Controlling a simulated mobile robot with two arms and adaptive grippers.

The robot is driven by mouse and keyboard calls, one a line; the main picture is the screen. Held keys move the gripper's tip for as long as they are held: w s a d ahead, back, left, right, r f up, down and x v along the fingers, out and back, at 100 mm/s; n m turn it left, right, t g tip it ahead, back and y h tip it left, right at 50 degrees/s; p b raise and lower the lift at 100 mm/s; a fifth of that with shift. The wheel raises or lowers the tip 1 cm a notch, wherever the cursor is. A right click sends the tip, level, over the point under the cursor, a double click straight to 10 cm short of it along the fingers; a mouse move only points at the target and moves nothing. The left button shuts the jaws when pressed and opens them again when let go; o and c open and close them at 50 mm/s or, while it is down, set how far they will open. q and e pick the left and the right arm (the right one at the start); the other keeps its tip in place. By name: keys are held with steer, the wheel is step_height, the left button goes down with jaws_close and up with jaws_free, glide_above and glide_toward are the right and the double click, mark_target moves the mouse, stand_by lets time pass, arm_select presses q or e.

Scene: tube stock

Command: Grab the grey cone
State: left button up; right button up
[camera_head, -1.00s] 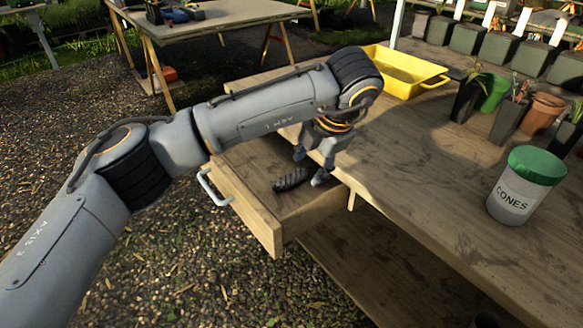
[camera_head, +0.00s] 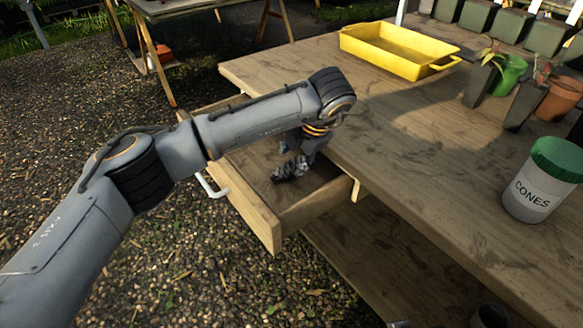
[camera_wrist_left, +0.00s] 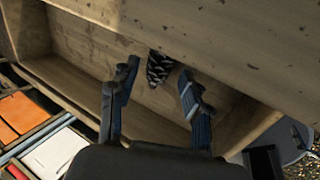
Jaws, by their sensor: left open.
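The grey cone (camera_head: 291,169) lies in the open wooden drawer (camera_head: 262,224) below the table's edge. In the left wrist view the dark, scaly cone (camera_wrist_left: 159,67) shows beyond the fingertips, between their lines, partly cut off by the table edge above. My left gripper (camera_head: 290,155) reaches down into the drawer at the cone, its fingers partly hidden by the arm and wrist. In the left wrist view the left gripper (camera_wrist_left: 157,84) is open, with nothing between its fingers. My right gripper is not in view.
The wooden table (camera_head: 400,190) overhangs the drawer's right side closely. A white jar marked CONES (camera_head: 535,193) with a green lid stands on it at the right. A yellow tray (camera_head: 395,60) and several pots are farther back.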

mark_target(292, 164)
arm_select(q)
steer(key=x, duration=0.4)
steer(key=shift+d, duration=0.2)
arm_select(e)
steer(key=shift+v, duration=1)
arm_select(q)
steer(key=shift+r, duration=0.1)
steer(key=c, duration=0.9)
steer(key=shift+r, duration=0.15)
